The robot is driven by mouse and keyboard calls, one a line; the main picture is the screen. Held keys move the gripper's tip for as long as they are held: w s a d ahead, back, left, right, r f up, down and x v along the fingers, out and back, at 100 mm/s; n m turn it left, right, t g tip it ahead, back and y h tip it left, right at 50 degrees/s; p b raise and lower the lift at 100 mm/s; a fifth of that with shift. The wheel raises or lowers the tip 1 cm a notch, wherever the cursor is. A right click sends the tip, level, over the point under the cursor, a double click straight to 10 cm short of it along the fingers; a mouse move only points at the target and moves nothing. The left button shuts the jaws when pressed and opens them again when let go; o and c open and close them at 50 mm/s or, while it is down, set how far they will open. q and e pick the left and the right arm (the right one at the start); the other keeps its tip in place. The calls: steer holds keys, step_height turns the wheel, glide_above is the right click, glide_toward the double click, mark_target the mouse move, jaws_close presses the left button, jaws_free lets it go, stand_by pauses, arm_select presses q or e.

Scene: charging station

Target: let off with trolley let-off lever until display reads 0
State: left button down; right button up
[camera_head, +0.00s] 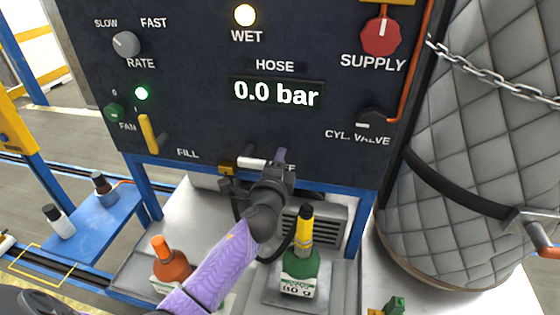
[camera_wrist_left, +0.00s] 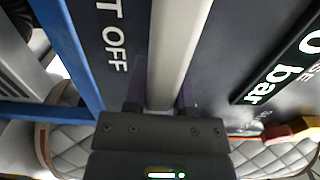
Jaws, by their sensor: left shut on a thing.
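The charging panel (camera_head: 200,105) fills the upper middle of the head view. Its HOSE display (camera_head: 277,93) reads 0.0 bar. My left gripper (camera_head: 268,164) is at the panel's lower edge, over the partly covered LET OFF label. In the left wrist view, the pale grey let-off lever (camera_wrist_left: 180,45) runs between the purple fingers of my left gripper (camera_wrist_left: 164,95), which is shut on it. In the head view a short pale part of the lever (camera_head: 250,163) shows beside the fingers. My right gripper is not in view.
A yellow fill lever (camera_head: 148,134) is left of my gripper. A red SUPPLY knob (camera_head: 381,36) and dark cylinder valve knob (camera_head: 374,117) are on the right. Orange (camera_head: 171,262) and green (camera_head: 300,270) bottles stand below. A quilted grey cylinder (camera_head: 480,160) with a chain fills the right.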

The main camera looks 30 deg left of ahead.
arm_select(q)
steer(key=shift+c, duration=2.2)
jaws_free()
steer(key=shift+f, duration=0.1)
steer(key=v, duration=1)
